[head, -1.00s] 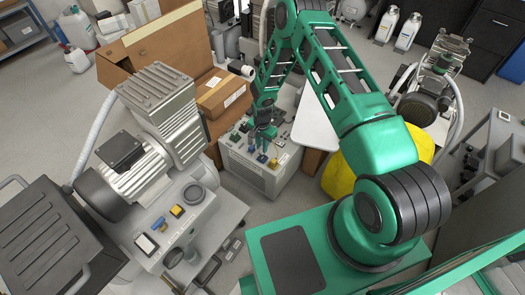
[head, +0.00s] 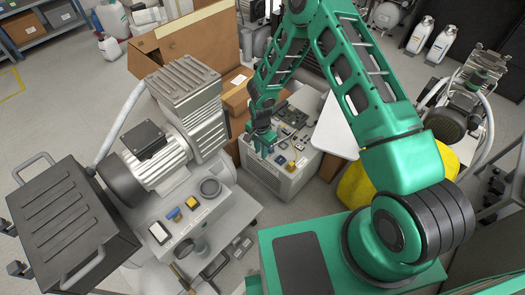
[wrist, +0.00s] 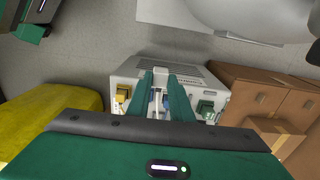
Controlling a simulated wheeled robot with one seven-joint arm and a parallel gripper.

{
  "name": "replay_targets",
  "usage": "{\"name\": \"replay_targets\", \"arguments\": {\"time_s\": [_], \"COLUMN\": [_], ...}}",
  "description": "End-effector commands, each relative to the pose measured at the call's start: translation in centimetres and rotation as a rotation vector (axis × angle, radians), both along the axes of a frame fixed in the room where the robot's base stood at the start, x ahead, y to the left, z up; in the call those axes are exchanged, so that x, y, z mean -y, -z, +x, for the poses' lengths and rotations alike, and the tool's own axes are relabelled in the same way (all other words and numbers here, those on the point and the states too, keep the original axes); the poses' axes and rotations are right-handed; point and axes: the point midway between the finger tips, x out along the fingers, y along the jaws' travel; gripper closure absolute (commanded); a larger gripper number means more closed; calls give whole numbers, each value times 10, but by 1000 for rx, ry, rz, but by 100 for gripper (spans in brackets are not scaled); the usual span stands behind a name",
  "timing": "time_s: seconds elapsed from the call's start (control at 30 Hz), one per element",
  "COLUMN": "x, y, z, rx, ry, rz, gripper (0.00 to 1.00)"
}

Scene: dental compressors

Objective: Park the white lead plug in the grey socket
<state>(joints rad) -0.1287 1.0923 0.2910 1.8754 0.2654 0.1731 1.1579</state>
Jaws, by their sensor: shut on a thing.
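My gripper (wrist: 163,85) points down at the near end of a light grey box. In the wrist view, its two green fingers are shut on a small pale thing, which I take to be the white lead plug (wrist: 157,101); the fingers and palm hide most of it. In the head view, my gripper (head: 264,149) is low over the box's left part and hides what it holds. I cannot tell whether the plug touches the box. The grey socket cannot be made out clearly in either view.
The box (head: 286,182) carries a yellow fitting (wrist: 123,93) and a green fitting (wrist: 205,107) on either side of my fingers. A compressor (head: 165,160) stands to the left, cardboard boxes (head: 195,40) behind, and a yellow bulky thing (head: 360,188) to the right.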

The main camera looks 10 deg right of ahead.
Motion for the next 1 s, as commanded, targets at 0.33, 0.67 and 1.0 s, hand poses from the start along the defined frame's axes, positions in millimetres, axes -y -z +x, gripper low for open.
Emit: {"name": "replay_targets", "arguments": {"time_s": [0.33,0.67,1.0], "x": [18,45,73], "y": [3,7,12], "z": [17,41,67], "rx": [0,1,1], "ry": [2,2,3], "rz": [1,1,1], "gripper": [100,100,100]}}
